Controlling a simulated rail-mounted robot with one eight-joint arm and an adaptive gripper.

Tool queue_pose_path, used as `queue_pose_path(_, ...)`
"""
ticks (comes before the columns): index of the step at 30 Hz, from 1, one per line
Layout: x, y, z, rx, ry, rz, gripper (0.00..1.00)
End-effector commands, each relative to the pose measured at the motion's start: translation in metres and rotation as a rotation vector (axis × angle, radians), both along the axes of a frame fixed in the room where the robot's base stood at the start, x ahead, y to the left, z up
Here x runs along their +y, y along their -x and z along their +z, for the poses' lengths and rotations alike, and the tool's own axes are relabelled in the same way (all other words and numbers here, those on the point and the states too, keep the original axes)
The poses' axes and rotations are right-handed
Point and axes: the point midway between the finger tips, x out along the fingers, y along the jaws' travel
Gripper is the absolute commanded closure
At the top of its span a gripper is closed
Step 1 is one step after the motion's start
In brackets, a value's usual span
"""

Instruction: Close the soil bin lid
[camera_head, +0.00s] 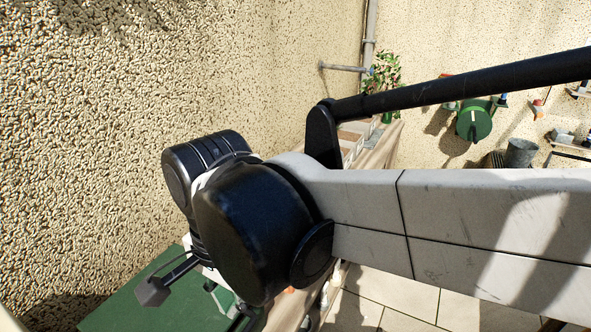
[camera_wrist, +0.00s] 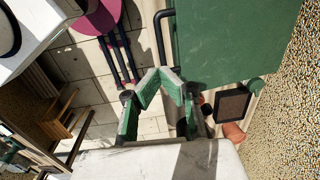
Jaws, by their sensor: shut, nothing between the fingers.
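A large flat green panel (camera_wrist: 235,40), which looks like the soil bin lid, fills the upper right of the wrist view. A green surface (camera_head: 125,305) also shows at the lower left of the head view, beside the pebbled wall. I cannot tell how far the lid is tilted, and the bin's body is not clearly visible. My gripper (camera_wrist: 162,74) is shut and empty, its green-padded fingers angled together left of the panel's lower left corner. They appear apart from the panel. In the head view my arm hides most of the gripper.
Pebbled wall (camera_head: 90,130) stands close on the left. A dark square tray (camera_wrist: 232,104) and a terracotta pot (camera_wrist: 233,132) sit below the panel. A pink round seat (camera_wrist: 97,18) and wooden furniture (camera_wrist: 62,115) are on the left. Paved floor (camera_wrist: 95,62) shows between.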

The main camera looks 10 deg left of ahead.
Motion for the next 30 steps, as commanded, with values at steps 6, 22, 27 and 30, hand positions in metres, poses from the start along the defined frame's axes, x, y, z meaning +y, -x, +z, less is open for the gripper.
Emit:
queue_pose_path(6, 0.002, -0.001, -0.036, 0.0, -0.001, 0.0, 1.0)
queue_pose_path(22, 0.006, -0.002, -0.103, -0.001, -0.002, 0.001, 1.0)
queue_pose_path(27, 0.006, -0.002, -0.11, -0.001, -0.002, 0.001, 1.0)
queue_pose_path(30, 0.006, -0.002, -0.11, -0.001, -0.002, 0.001, 1.0)
